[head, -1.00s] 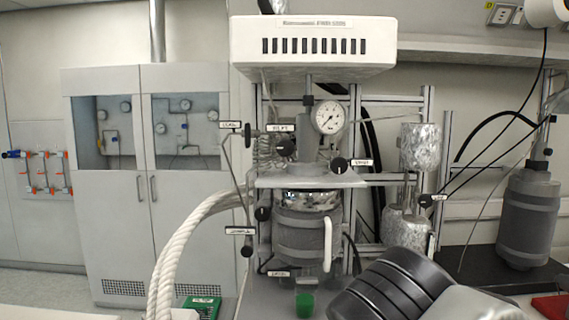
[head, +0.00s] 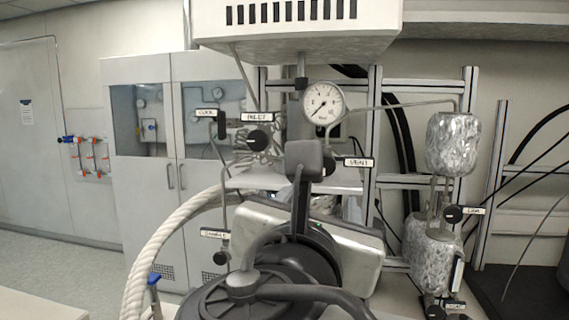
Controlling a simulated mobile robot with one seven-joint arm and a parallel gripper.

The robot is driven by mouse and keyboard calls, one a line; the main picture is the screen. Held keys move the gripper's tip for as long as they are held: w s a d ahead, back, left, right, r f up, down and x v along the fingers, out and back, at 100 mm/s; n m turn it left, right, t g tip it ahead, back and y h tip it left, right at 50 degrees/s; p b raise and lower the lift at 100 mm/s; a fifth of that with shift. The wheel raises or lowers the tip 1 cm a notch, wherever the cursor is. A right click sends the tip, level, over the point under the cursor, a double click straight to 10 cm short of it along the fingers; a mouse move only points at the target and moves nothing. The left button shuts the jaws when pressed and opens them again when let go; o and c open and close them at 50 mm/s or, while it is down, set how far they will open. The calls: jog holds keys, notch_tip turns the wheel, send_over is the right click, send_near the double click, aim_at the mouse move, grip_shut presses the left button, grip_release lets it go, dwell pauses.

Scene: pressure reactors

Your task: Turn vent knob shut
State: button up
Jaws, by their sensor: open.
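The vent knob (head: 329,168) is a small black round knob just left of the white VENT label (head: 358,162), below the pressure gauge on the reactor. My gripper (head: 305,157) is in front of the reactor, its dark finger raised just left of the knob and covering part of it. It is open, with nothing seen between its fingers. I cannot tell whether it touches the knob. My arm and hand hide the reactor vessel below.
The pressure gauge (head: 323,102) is just above my gripper. The inlet knob (head: 258,140) is to the left and the foil-wrapped cylinder (head: 452,143) to the right. A thick white hose (head: 160,240) curves at the left. The overhead housing (head: 295,22) hangs above.

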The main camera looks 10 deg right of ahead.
aim_at(325, 163)
jog(key=shift+n+t, duration=0.4)
jog(key=shift+n, duration=0.1)
jog(key=x, duration=1.1)
jog(key=r+x, duration=0.1)
jog(key=x, duration=0.5)
jog(key=shift+w+a+p, duration=0.3)
jog(key=shift+a+p, duration=0.05)
jog(key=shift+p, duration=0.05)
jog(key=c, duration=1.1)
jog(key=shift+o, duration=0.2)
